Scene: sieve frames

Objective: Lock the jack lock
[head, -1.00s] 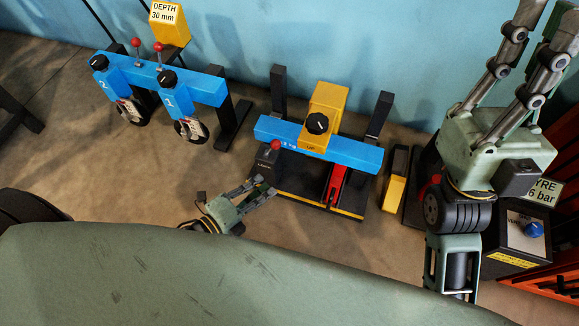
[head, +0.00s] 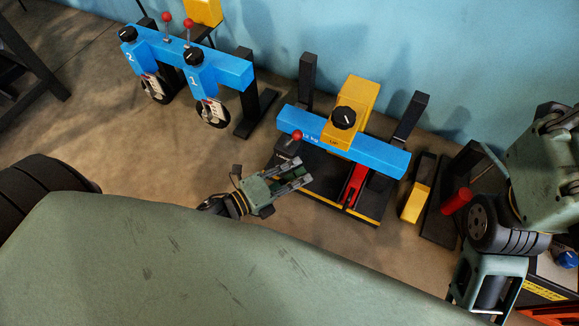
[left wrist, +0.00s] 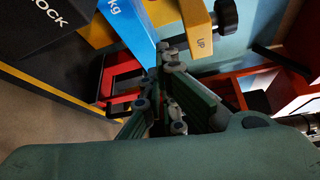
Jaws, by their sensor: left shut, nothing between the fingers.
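The jack stand has a blue beam (head: 370,153), a yellow block (head: 357,98) marked UP with a black knob (head: 343,117), and a red jack part (head: 354,187) below. The black lock box (head: 287,147) with its red-ball lever (head: 297,135) stands at the beam's left end. The box, lettered LOCK, fills the upper left of the left wrist view (left wrist: 60,30). My left gripper (head: 307,171) is shut and empty, in front of and slightly right of the box, with no contact visible. My right gripper (head: 558,112) is cut off at the right edge, its fingertips hidden.
A second blue frame (head: 225,66) with stations 1 and 2 stands at the back left. A yellow-and-black block (head: 416,190) stands right of the jack stand. Black posts (head: 307,75) rise behind the beam. Floor left of my left gripper is open.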

